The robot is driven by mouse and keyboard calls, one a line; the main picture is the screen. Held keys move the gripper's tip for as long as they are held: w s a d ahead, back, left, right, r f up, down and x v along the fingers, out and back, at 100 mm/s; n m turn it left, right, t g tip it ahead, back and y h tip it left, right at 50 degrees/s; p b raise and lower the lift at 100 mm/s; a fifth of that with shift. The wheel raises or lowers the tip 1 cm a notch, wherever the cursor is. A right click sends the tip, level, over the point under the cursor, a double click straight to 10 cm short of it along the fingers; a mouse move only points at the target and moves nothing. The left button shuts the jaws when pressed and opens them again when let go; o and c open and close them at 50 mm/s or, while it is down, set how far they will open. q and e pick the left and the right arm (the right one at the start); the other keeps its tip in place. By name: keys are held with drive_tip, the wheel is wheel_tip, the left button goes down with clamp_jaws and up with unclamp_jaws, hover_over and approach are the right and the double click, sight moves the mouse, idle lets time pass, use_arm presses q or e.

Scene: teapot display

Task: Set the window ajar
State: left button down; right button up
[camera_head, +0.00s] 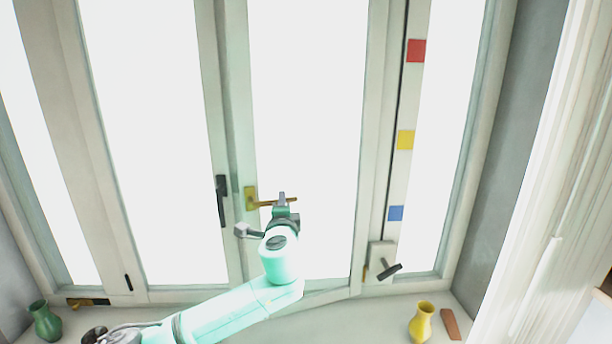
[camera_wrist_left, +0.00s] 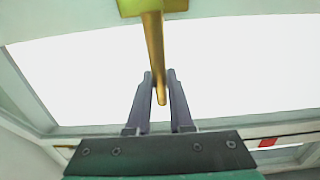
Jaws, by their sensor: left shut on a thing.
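The window's middle sash (camera_head: 238,120) has a pale frame and a brass handle (camera_head: 265,203) on its left stile, with the lever pointing right, roughly level. My left gripper (camera_head: 283,205) is at the free end of this lever and is shut on it. In the left wrist view the brass handle (camera_wrist_left: 155,55) runs down between the two grey fingers of the gripper (camera_wrist_left: 161,90). The sash's lower edge slants, partly hidden behind my arm; I cannot tell how wide any gap is. My right gripper is not in view.
A dark handle (camera_head: 221,200) is on the neighbouring sash to the left. A latch with a dark lever (camera_head: 389,269) sits low on the right post, below red, yellow and blue squares. A green vase (camera_head: 46,322) and a yellow vase (camera_head: 421,322) stand on the sill.

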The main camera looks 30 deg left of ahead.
use_arm(q)
drive_tip(key=shift+s+d, duration=0.1)
drive_tip(key=shift+d, duration=0.2)
drive_tip(key=shift+s+d+n+g+y, duration=0.3)
drive_tip(key=shift+d+y, duration=0.05)
drive_tip(key=shift+d, duration=0.2)
drive_tip(key=shift+s+d+n+g+y, duration=0.25)
drive_tip(key=shift+d+n+g+y, duration=0.1)
drive_tip(key=shift+d, duration=0.2)
drive_tip(key=c, duration=0.6)
unclamp_jaws()
drive_tip(key=shift+c, duration=0.2)
drive_tip(key=v, duration=0.8)
drive_tip(key=shift+a, duration=0.1)
